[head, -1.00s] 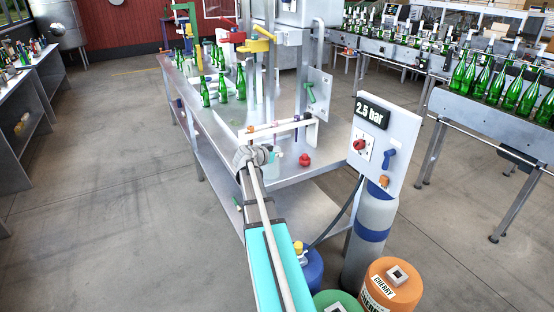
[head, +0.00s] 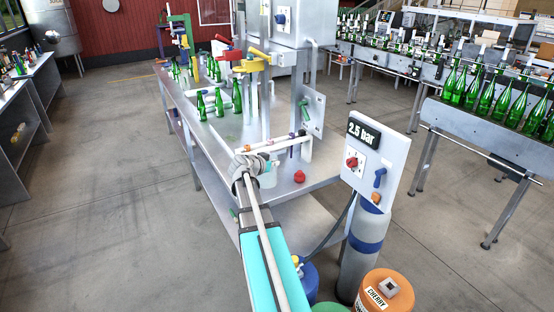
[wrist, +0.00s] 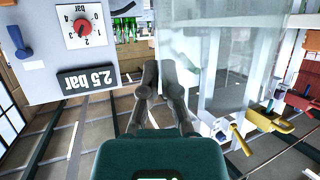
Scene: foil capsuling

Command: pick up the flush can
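No thing in view is labelled as the flush can, so I cannot say for certain which it is. A pale, bluish-white container (head: 268,179) stands at the near end of the steel table, partly hidden behind my gripper. My gripper (head: 250,168) is at the table's near left corner, beside this container in the picture; whether they touch is unclear. In the wrist view, the dark fingers of my gripper (wrist: 160,66) are close together with nothing seen between them. A large, pale see-through surface (wrist: 215,50) lies beyond and to the right of them.
The steel table (head: 312,181) carries green bottles (head: 219,101), a white bar (head: 262,146) and a red knob (head: 299,176). A 2.5 bar panel (head: 395,150) stands at the right, above an orange cherry keg (head: 388,291). The floor at left is clear.

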